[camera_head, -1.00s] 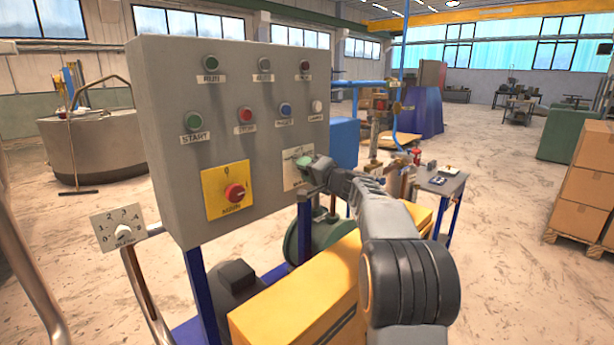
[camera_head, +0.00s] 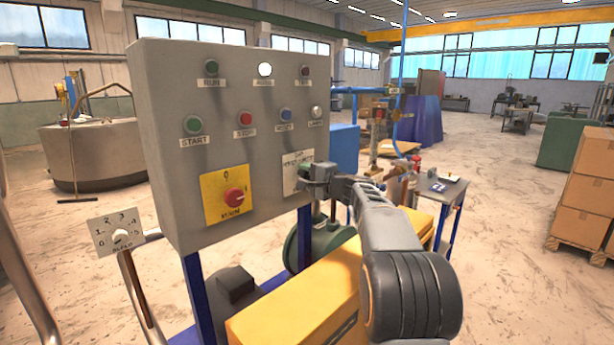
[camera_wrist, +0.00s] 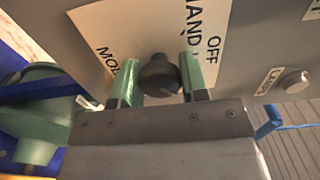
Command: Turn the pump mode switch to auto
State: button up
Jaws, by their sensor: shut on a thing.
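The pump mode switch is a dark round knob (camera_wrist: 159,80) on a white label plate (camera_wrist: 140,30) in the wrist view. The plate reads OFF and HAND, with part of MODE; no AUTO mark shows in this view. My gripper (camera_wrist: 160,72) has its green fingers on both sides of the knob and is shut on it. In the head view my gripper (camera_head: 312,182) is at the lower right of the grey control panel, against the white plate (camera_head: 291,166). My gripper hides the knob there, and the knob's pointing direction cannot be told.
The grey panel (camera_head: 235,140) carries several buttons and lamps; the top middle lamp (camera_head: 265,70) glows white. A red rotary switch (camera_head: 234,197) sits on a yellow plate to the left. A yellow box-shaped body (camera_head: 290,305) lies below my arm.

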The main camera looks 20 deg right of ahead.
jog(key=o, duration=0.9)
jog(key=shift+s+d, duration=0.1)
jog(key=b+v, duration=0.3)
jog(key=v, duration=1)
jog(key=shift+s+d, duration=0.1)
jog(key=shift+s, duration=0.2)
jog(key=shift+f, duration=0.1)
